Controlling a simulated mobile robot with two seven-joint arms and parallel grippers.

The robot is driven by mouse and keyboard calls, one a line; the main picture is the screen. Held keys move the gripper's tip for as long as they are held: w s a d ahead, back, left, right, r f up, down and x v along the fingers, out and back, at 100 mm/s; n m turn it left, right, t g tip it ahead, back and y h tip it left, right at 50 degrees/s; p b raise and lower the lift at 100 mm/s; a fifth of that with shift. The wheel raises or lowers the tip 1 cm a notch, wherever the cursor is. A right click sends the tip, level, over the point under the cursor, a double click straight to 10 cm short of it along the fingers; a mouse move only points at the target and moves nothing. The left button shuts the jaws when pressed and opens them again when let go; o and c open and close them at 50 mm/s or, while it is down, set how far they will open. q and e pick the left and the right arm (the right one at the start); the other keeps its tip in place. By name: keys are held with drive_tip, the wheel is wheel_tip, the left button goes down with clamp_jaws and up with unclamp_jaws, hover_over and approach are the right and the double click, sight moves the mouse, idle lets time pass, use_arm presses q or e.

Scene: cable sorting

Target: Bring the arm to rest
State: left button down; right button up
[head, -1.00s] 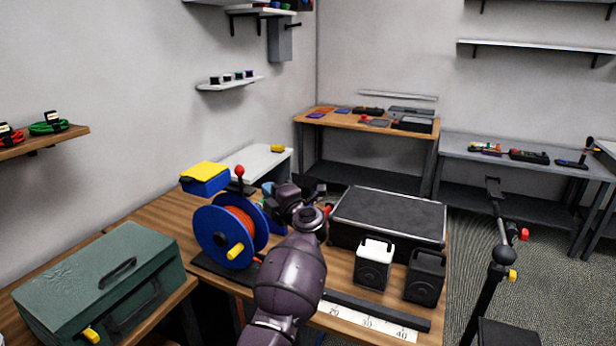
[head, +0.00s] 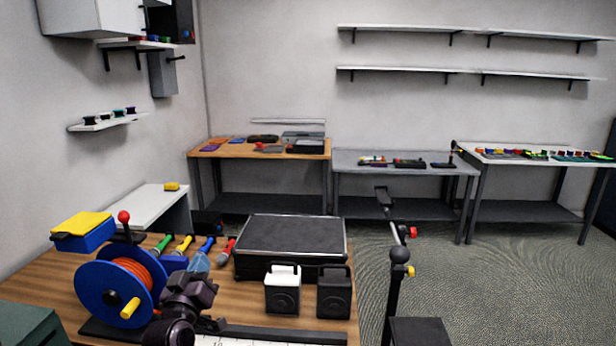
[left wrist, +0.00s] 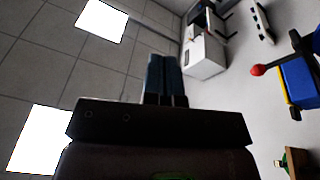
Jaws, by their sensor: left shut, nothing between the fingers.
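My left arm shows low in the head view, with the dark left gripper (head: 190,296) in front of the workbench (head: 60,268), just right of the cable reel (head: 120,286). In the left wrist view the two blue-grey fingers (left wrist: 166,78) lie side by side, shut with nothing between them. That view looks past them to ceiling tiles and bright lamp panels. My right gripper is in neither view.
A black case (head: 290,245), a white speaker-like box (head: 283,290) and a black one (head: 334,292) stand right of the arm. Several coloured-handled tools lie behind it. A black stand (head: 395,275) rises right of the bench; open floor (head: 490,290) lies beyond.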

use_arm(q)
drive_tip(key=s+a+f+m+g, duration=0.1)
drive_tip(key=s+f+g, duration=0.2)
drive_tip(key=s+f, duration=0.7)
drive_tip(key=s+a+f+m+g+y+b, duration=0.1)
drive_tip(key=s+a+f+g, duration=0.1)
drive_tip(key=s+f, duration=0.8)
drive_tip(key=s+a+f+m+g, duration=0.1)
drive_tip(key=s+f+g, duration=0.3)
drive_tip(key=s+f, duration=0.5)
drive_tip(key=s+m, duration=0.1)
drive_tip(key=s, duration=0.2)
drive_tip(key=shift+s+a+f+y+b, duration=0.3)
drive_tip(key=shift+s+a+f+b, duration=0.05)
drive_tip(key=shift+s+f+b, duration=0.05)
